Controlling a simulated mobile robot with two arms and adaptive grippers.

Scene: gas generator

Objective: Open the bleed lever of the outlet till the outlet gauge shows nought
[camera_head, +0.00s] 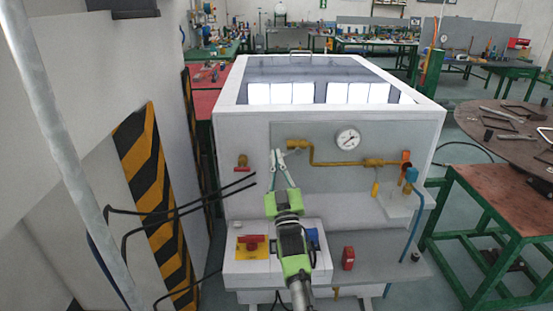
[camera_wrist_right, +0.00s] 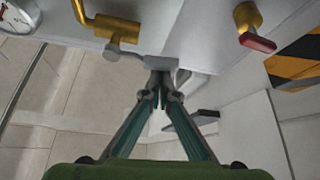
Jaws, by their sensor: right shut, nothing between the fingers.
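A white round gauge (camera_head: 347,138) with a dark needle is on the grey front panel; its reading is too small to tell. A yellow pipe (camera_head: 330,163) runs below it to an orange-handled valve (camera_head: 406,157). A red lever on a brass fitting (camera_head: 242,161) is at the panel's left; it also shows in the wrist view (camera_wrist_right: 258,43). I cannot tell which lever is the bleed. My right gripper (camera_head: 279,153) is shut and empty, between this lever and the pipe's left end. Its fingertips (camera_wrist_right: 164,82) are close to the panel; contact cannot be told. My left gripper is not in view.
A red switch on a yellow plate (camera_head: 252,243) and a red box (camera_head: 348,258) are below the panel. A blue-topped valve (camera_head: 411,174) stands at the right. Black rods (camera_head: 175,208) reach across at the left. A round table (camera_head: 500,139) stands at the right.

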